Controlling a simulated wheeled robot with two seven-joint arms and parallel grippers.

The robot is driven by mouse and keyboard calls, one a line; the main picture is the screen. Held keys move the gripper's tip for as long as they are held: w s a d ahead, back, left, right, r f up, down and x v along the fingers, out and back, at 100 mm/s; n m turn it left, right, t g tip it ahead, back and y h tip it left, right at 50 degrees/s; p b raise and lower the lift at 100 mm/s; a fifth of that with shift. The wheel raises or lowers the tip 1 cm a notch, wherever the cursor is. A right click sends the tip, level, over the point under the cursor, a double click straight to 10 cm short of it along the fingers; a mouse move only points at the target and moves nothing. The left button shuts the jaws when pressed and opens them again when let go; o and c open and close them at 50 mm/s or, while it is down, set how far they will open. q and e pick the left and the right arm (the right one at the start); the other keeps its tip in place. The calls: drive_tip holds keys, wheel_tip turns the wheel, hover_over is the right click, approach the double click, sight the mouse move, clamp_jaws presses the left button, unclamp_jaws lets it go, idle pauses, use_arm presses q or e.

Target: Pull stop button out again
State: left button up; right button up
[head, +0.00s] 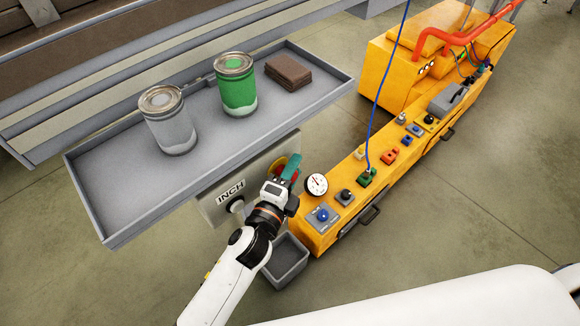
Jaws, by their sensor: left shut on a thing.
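The red stop button (281,163) with yellow around it is on the grey panel (213,200) marked INCH, below the front of the tray. My left gripper (291,168), with teal fingers, is at the button and shut on it. The fingers and gripper body hide part of the button, so how far it stands out cannot be told. A round dark knob (236,204) sits below the INCH label, left of my gripper. My right gripper is not in view.
A grey tray (110,222) holds a grey can (167,125), a green can (235,90) and brown pads (288,71). A yellow console (310,235) with a gauge (316,185) and several buttons stands close right of my gripper. A grey bin (287,262) is below.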

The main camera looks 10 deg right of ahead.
use_arm(q)
drive_tip(key=shift+s+d+f, duration=0.1)
drive_tip(key=shift+s, duration=0.05)
drive_tip(key=o, duration=1.1)
drive_tip(key=b+v, duration=0.1)
drive_tip(key=v, duration=1.1)
